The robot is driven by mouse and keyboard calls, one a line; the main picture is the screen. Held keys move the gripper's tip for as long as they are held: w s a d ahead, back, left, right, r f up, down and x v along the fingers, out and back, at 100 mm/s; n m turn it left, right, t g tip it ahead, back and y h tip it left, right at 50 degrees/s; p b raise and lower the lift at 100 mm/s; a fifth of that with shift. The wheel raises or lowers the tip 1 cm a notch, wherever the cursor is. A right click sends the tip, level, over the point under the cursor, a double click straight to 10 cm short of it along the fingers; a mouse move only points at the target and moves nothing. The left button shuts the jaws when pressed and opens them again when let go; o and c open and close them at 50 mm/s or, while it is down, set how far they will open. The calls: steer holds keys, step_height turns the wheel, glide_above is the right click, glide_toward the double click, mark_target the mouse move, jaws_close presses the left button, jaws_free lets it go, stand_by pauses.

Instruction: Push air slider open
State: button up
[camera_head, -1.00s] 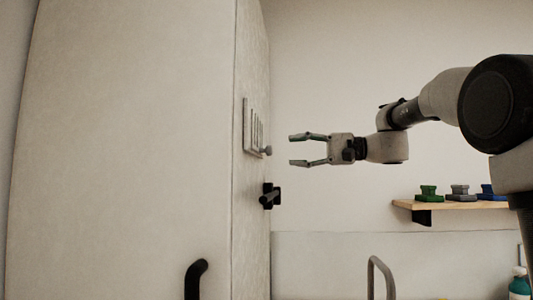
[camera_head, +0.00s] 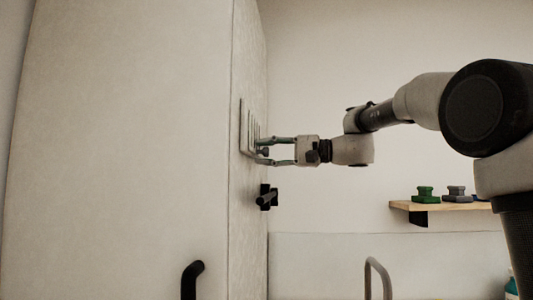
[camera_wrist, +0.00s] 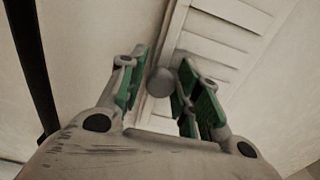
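The air slider is a slotted pale vent plate (camera_head: 247,125) on the side face of the tall cabinet-like block. In the wrist view the plate (camera_wrist: 235,35) shows raised slats, with a round grey knob (camera_wrist: 160,81) at its edge. My gripper (camera_head: 262,150) is at the lower part of the plate, fingers pointing at it. In the wrist view my gripper (camera_wrist: 155,85) has its green-padded fingers on either side of the knob, with a gap visible at least on the left. Whether the right finger touches the knob is unclear.
A black handle (camera_head: 268,196) sticks out just below the vent. Another black handle (camera_head: 191,280) is on the front face. A wooden shelf (camera_head: 440,206) with green and grey blocks is at right. A metal rail (camera_head: 377,275) stands low in the middle.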

jaws_close()
steer(key=shift+w+d, duration=0.25)
steer(key=shift+w, duration=0.9)
steer(key=shift+o, duration=2.3)
jaws_free()
steer(key=shift+w, duration=0.1)
steer(key=s+d, duration=0.2)
steer(key=d, duration=0.9)
steer(key=shift+s+d, duration=0.2)
steer(key=shift+d, duration=0.2)
